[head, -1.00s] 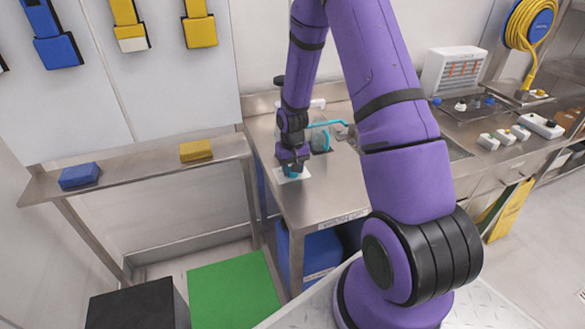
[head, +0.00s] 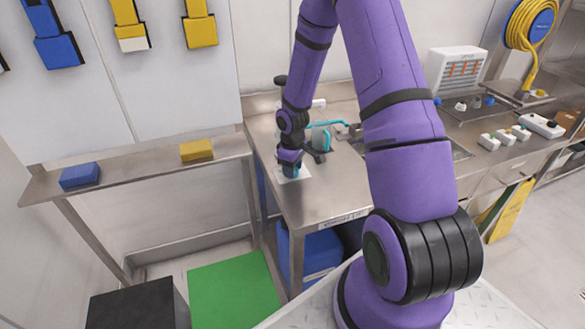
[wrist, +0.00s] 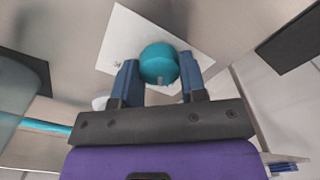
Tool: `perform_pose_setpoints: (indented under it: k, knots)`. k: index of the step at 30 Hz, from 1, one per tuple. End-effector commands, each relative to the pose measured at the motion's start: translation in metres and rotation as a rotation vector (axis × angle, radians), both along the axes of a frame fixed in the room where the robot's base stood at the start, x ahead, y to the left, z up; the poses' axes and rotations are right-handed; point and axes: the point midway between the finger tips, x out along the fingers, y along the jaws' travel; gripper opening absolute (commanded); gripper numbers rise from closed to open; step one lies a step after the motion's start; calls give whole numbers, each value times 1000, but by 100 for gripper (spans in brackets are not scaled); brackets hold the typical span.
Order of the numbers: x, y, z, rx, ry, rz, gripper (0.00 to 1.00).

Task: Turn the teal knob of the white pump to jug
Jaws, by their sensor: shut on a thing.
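The teal knob (wrist: 158,64) is round with a small pale mark on its near edge. It sits on a white plate or card (wrist: 120,38) with small dark print, too small to read. My gripper (wrist: 160,78) has its two blue fingers on either side of the knob and is shut on it. In the head view my gripper (head: 291,169) points down at the near left of the steel counter, over the white card (head: 304,174), and mostly hides the knob. I cannot make out the white pump's body or which setting the knob points to.
A teal vessel with a teal pipe (head: 320,138) stands just behind my gripper on the steel counter (head: 330,195). Sockets and switches (head: 505,137) lie farther right. A shelf (head: 130,170) at left carries a blue block (head: 80,176) and a yellow block (head: 197,151).

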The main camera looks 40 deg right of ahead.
Motion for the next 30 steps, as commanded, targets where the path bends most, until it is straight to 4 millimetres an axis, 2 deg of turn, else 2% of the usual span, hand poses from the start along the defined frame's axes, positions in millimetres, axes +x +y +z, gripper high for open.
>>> perform_pose_setpoints:
  k: [20,21,24,30]
  knots:
    - [0,0,0,0,0,64,15]
    - [0,0,0,0,0,64,44]
    - [0,0,0,0,0,63,64]
    - [0,0,0,0,0,63,64]
